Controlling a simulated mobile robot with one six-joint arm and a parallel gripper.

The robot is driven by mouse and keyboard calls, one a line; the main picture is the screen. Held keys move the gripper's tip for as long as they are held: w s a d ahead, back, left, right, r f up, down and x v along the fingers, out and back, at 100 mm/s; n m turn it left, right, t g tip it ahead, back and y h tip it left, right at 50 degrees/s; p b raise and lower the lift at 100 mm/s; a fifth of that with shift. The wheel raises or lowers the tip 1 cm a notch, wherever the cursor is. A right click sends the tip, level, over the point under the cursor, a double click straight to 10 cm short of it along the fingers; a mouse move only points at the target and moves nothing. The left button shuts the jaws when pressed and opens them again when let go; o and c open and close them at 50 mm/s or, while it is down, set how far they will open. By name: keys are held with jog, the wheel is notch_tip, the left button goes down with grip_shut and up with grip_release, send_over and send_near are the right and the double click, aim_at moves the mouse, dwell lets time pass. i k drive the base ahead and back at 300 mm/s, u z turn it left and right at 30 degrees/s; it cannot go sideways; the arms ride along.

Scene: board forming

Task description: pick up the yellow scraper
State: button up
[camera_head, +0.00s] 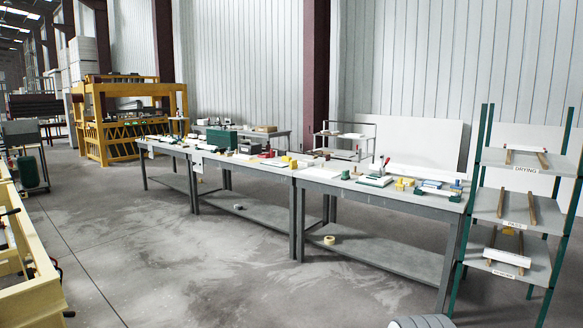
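Small yellow items lie on the long workbench (318,178). One yellow item (404,184) is on its right section, next to blue and white pieces. Another yellow item (288,162) is near the middle, beside red and white pieces. They are too small for me to tell which, if either, is the yellow scraper. My gripper is not in view, so its opening and anything in it are hidden.
A shelf rack (523,207) with a DRYING label stands at the right end of the bench. A yellow press frame (130,88) is at the back left, and pale yellow equipment (30,295) at the near left. The concrete floor (190,265) before the bench is mostly clear.

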aim_at(293, 165)
jog(key=u, duration=0.4)
jog(key=i, duration=2.2)
jog(key=u, duration=0.55)
jog(key=i, duration=3.4)
jog(key=z, duration=0.9)
jog(key=i, duration=1.8)
jog(key=z, duration=1)
jog(key=i, duration=0.95)
jog(key=z, duration=0.35)
jog(key=k, duration=0.4)
jog(key=z, duration=0.05)
